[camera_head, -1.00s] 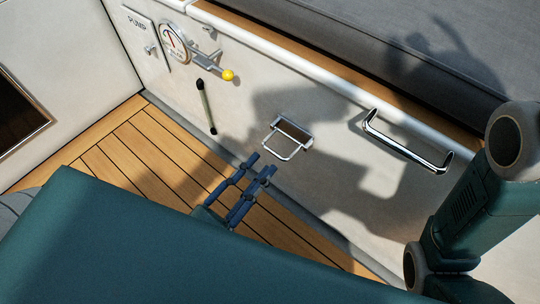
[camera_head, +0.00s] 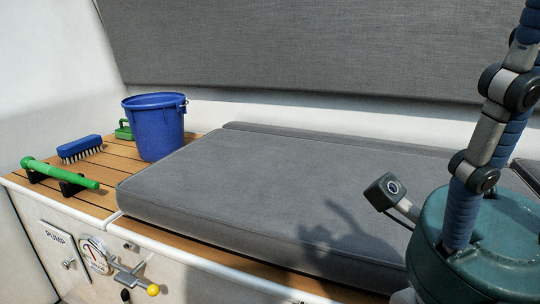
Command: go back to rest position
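My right gripper (camera_head: 492,130) is at the right edge, close to the camera, in front of the grey seat cushion (camera_head: 270,190). It points upward from its teal wrist, with blue ribbed parts and grey links. Its fingertips run out of the top of the picture, so whether it is open or shut does not show. I see nothing held in the part that shows. A small dark camera sticks out to the left of the wrist. My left gripper is not in view.
A blue bucket (camera_head: 156,130), a blue brush (camera_head: 79,147), a green-handled tool (camera_head: 58,173) and a small green object (camera_head: 124,129) stand on the wooden bench (camera_head: 100,190). Below are the pump panel (camera_head: 57,238), gauge (camera_head: 96,256) and yellow-knobbed lever (camera_head: 152,289).

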